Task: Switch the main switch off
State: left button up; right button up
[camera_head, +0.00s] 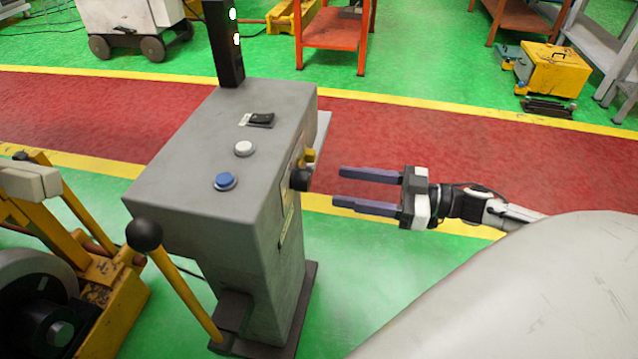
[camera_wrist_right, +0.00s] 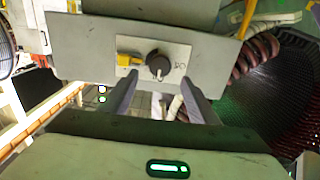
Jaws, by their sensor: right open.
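The grey control pedestal (camera_head: 180,150) stands left of centre in the head view. On its right side face sits a black rotary knob (camera_head: 300,180), which I take for the main switch, with a yellow part (camera_head: 310,155) beside it. In the right wrist view, the knob (camera_wrist_right: 158,65) and the yellow part (camera_wrist_right: 128,58) sit on a light plate on the grey face. My right gripper (camera_head: 338,186) is open and empty, its fingers pointing at the knob from the right, with a gap between. In the wrist view the fingertips (camera_wrist_right: 159,79) flank the knob's lower area. My left gripper is out of view.
The pedestal top has a blue button (camera_head: 225,182), a white button (camera_head: 244,148) and a black rocker (camera_head: 260,120). A black-knobbed yellow lever (camera_head: 180,290) rises at its front. Yellow machinery (camera_head: 100,280) stands at left. The floor around my right gripper is clear.

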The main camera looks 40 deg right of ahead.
aim_at(310, 181)
jog(key=x, duration=0.6)
jog(key=shift+w+a+b, duration=0.3)
jog(key=shift+b, duration=0.05)
jog(key=c, duration=1.1)
